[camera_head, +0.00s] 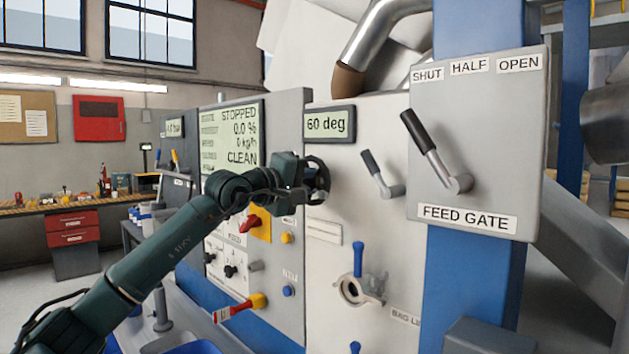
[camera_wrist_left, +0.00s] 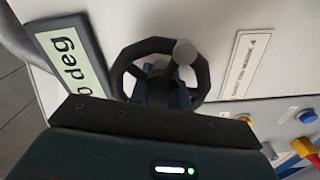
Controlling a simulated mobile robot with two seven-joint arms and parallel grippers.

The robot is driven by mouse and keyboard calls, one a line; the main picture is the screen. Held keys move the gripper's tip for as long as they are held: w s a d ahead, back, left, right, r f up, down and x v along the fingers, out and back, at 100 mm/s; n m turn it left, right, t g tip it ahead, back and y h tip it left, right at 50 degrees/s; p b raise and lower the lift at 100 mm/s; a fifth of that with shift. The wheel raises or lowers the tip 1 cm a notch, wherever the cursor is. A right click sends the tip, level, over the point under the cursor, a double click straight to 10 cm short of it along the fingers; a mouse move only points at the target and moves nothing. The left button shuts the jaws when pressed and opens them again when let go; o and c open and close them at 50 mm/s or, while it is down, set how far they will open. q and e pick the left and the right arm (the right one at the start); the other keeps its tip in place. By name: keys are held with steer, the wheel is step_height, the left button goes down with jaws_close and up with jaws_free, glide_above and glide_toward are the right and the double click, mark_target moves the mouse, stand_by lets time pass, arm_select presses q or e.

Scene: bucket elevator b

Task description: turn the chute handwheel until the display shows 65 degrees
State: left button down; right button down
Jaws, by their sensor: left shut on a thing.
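The chute handwheel (camera_head: 321,181) is a dark wheel on the light machine panel, just below the display. The display (camera_head: 329,124) reads 60 deg; part of it also shows in the left wrist view (camera_wrist_left: 75,60). My left gripper (camera_head: 306,182) is at the handwheel and shut on it. In the left wrist view the handwheel (camera_wrist_left: 200,75) stands in front of the gripper, with a round grey knob (camera_wrist_left: 185,52) on its rim. The fingertips are mostly hidden by the gripper body and the wheel. My right gripper is not in view.
A status screen (camera_head: 231,138) reads STOPPED and CLEAN. A feed gate panel (camera_head: 485,120) with a black-handled lever (camera_head: 430,150) stands at right. A smaller lever (camera_head: 378,174) and a blue-handled clamp (camera_head: 358,262) are near the wheel. Buttons and a red switch (camera_head: 250,223) lie below the arm.

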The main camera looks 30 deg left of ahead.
arm_select(q)
steer(key=shift+f+m, duration=0.1)
steer(key=shift+m, duration=0.6)
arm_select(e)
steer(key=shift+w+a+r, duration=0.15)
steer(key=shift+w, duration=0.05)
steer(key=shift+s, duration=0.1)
arm_select(q)
steer(key=c, duration=1.6)
jaws_free()
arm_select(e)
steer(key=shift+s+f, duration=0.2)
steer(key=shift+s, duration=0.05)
